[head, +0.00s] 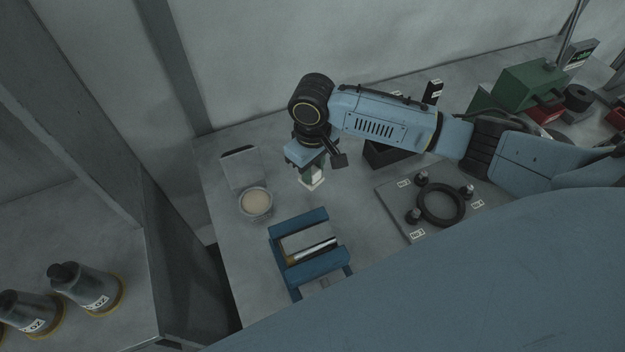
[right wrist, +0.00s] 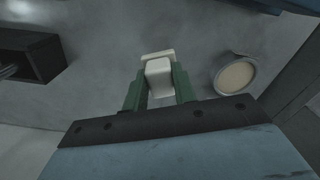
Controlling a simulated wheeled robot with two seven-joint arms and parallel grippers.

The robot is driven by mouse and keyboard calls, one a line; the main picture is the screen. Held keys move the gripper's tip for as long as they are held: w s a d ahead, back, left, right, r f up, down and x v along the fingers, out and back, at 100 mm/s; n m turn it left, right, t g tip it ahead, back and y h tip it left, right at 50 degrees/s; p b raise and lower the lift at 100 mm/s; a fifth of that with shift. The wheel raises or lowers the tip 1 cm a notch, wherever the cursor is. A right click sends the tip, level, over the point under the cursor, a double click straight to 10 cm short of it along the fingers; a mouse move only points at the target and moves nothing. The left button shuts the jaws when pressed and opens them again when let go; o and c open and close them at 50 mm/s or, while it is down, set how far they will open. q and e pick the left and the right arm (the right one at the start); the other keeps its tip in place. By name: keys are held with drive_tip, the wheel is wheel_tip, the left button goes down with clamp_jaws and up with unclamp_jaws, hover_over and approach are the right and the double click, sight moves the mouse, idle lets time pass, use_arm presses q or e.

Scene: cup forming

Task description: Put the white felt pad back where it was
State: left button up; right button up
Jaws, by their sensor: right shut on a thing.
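My right gripper (head: 312,175) is shut on the white felt pad (head: 315,185), with its fingers pointing down at the grey table. In the right wrist view its two green fingers (right wrist: 158,88) hold the pale block-like body of the pad (right wrist: 158,68) from both sides. A wider, thin white edge shows beyond the fingertips. I cannot tell whether the pad touches the table or hangs just above it. My left gripper is not in view.
A round dish of tan material (head: 257,203) stands left of the pad, with an upright grey plate (head: 242,168) behind it. A blue cradle (head: 300,219) is in front. A black box (head: 385,157) and a plate with a black ring (head: 441,205) are right. Bare table surrounds the pad.

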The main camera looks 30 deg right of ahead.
sight(313, 179)
drive_tip(key=shift+f+b, duration=0.35)
drive_tip(key=shift+f, duration=1.65)
drive_tip(key=o, duration=0.9)
drive_tip(key=shift+f, duration=0.1)
wheel_tip(313, 179, up, 12)
drive_tip(key=shift+r+p, duration=0.15)
drive_tip(key=shift+p, duration=0.9)
